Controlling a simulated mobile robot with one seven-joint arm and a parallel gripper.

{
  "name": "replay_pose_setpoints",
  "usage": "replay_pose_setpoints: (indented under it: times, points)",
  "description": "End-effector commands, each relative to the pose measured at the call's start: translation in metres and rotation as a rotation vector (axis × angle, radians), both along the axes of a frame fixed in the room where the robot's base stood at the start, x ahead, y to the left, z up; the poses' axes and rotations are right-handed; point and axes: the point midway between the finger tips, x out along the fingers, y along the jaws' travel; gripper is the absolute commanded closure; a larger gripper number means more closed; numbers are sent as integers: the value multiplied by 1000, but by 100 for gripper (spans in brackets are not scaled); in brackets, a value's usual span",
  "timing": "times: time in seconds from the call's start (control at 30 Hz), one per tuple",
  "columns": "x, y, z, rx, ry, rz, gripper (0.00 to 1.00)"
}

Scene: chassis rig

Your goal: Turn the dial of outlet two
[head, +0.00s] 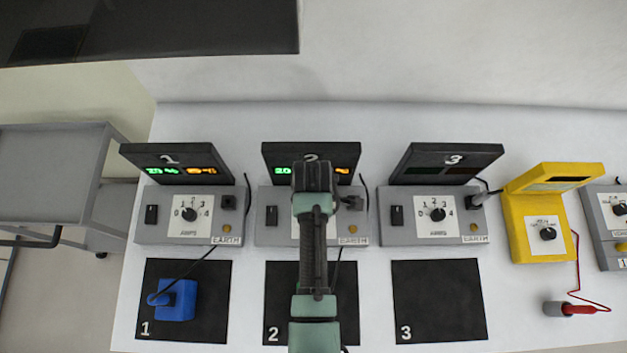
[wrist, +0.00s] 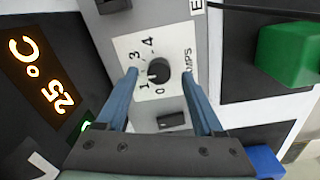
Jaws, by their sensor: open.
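Outlet two (head: 268,235) is the middle grey box, with a tilted black display (head: 283,160) marked 2 behind it. In the head view my arm hides its dial and the middle of its front. In the wrist view the black round dial (wrist: 158,72) sits on a white scale plate (wrist: 126,45) with numbers around it. My gripper (wrist: 160,74) is open, its two blue fingers on either side of the dial. I cannot tell whether they touch it. The exact pointer direction is too small to read surely.
Outlet one (head: 150,238) and outlet three (head: 395,238) stand left and right. A blue block (head: 177,300) lies on mat 1; a green block (wrist: 290,52) shows on a black mat in the wrist view. A yellow meter (head: 525,235) stands at right. Mat 3 (head: 438,300) is empty.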

Motion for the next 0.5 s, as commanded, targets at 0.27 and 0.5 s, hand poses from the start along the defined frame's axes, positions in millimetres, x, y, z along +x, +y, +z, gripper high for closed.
replay_pose_setpoints:
  times: [0.27,0.5]
  points:
    - [0,0,-13,1,-1,-1,31]
    - [0,0,-13,1,-1,-1,36]
